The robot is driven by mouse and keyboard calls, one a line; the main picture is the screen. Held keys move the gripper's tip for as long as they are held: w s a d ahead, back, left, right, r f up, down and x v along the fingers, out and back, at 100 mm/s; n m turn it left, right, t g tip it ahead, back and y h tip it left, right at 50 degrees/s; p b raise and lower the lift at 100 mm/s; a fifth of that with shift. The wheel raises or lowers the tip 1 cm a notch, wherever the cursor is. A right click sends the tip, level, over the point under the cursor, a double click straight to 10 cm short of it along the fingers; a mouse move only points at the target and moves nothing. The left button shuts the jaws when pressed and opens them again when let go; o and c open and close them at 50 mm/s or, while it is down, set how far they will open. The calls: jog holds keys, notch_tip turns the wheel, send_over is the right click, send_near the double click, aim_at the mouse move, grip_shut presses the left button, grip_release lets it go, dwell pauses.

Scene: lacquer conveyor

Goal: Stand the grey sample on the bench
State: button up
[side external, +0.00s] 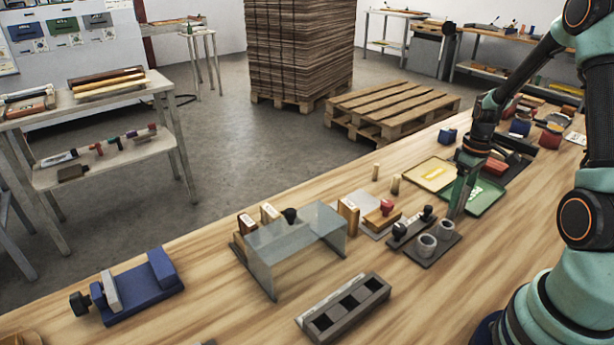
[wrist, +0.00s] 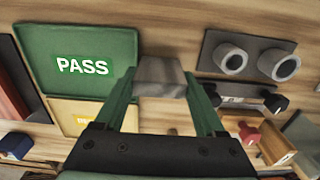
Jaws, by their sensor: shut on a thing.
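The grey sample (wrist: 160,76) is a blunt grey block between my fingertips in the wrist view. My gripper (wrist: 160,88) is shut on it, with one green finger on each side. In the side external view my gripper (side external: 457,205) points down over the wooden bench (side external: 385,300), between the green PASS tray (side external: 489,198) and the dark plate with two grey cups (side external: 432,251). The sample is hard to make out there behind the fingers. I cannot tell whether its lower end touches the bench.
The green tray also shows in the wrist view (wrist: 112,42), left of the sample; a yellow tray (side external: 430,174) adjoins it. The cups (wrist: 232,60) stand to the right. A clear guard (side external: 295,240) stands farther left.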

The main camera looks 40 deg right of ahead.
jog(key=shift+f, duration=0.1)
jog(key=o, duration=1.3)
jog(key=shift+o, duration=0.2)
notch_tip(320, 180, up, 12)
jog(key=w+a+r+t, duration=0.1)
jog(key=a+r, duration=0.2)
jog(key=a, duration=0.3)
jog(key=w+a+r+t+h, duration=0.1)
jog(key=a+r, duration=0.2)
jog(key=a, duration=0.3)
jog(key=shift+w+a+r, duration=0.2)
jog(key=shift+w, duration=0.2)
jog(key=s+a+r+t, duration=0.1)
jog(key=a, duration=0.3)
jog(key=s+a+t, duration=0.1)
jog(key=a, duration=0.4)
jog(key=s+a+r+t+y, duration=0.1)
jog(key=a, duration=0.3)
jog(key=shift+a+r+t, duration=0.3)
jog(key=shift+a+r, duration=0.05)
jog(key=shift+a, duration=0.05)
jog(key=shift+c, duration=0.9)
jog(key=shift+s+a, duration=0.15)
jog(key=shift+a, duration=0.05)
jog(key=c, duration=0.5)
